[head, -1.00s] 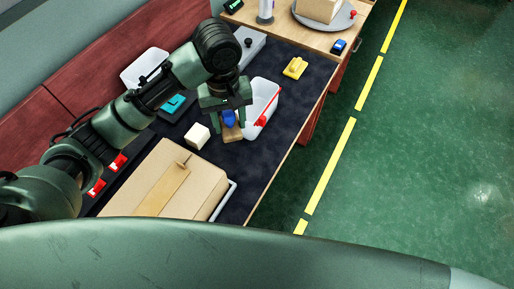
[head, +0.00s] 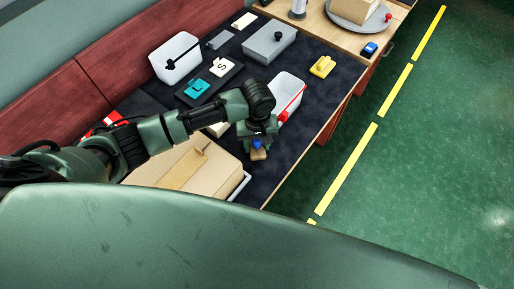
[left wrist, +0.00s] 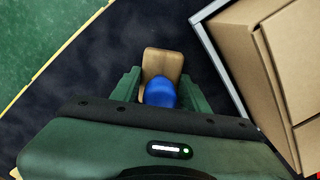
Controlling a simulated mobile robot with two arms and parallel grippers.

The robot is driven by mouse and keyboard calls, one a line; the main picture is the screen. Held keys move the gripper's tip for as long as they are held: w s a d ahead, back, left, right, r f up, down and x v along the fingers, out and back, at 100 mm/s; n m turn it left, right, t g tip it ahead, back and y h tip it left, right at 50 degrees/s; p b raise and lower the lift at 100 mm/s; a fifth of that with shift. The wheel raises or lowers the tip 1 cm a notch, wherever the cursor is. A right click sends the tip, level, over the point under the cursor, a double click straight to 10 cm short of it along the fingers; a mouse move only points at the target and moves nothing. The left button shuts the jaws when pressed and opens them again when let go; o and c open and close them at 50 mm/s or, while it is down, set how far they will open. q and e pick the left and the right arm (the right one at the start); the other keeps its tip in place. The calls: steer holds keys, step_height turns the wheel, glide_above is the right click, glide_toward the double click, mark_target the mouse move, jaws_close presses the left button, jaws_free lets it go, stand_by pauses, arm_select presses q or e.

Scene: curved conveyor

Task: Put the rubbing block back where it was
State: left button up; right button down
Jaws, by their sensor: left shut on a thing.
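The rubbing block, a tan wooden block (head: 259,155) with a blue knob, is in my left gripper (head: 257,141). In the left wrist view the blue knob sits between the fingers (left wrist: 160,95), and the tan wooden part (left wrist: 163,62) sticks out beyond it. The left gripper is shut on the knob. It is over the dark mat, just right of the cardboard box. I cannot tell whether the block touches the mat. My right gripper is in neither view.
The cardboard box (head: 175,172) with a pale metal frame (left wrist: 222,70) stands close beside the gripper. A white bin with a red rim (head: 285,88) lies behind it. A yellow block (head: 322,66), a grey case (head: 269,42) and letter tiles (head: 222,66) lie farther back.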

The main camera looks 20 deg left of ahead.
mark_target(257, 150)
arm_select(q)
steer(key=shift+f, duration=1.65)
steer(key=shift+f, duration=0.1)
steer(key=o, duration=1.4)
step_height(257, 150, up, 12)
steer(key=shift+r, duration=0.1)
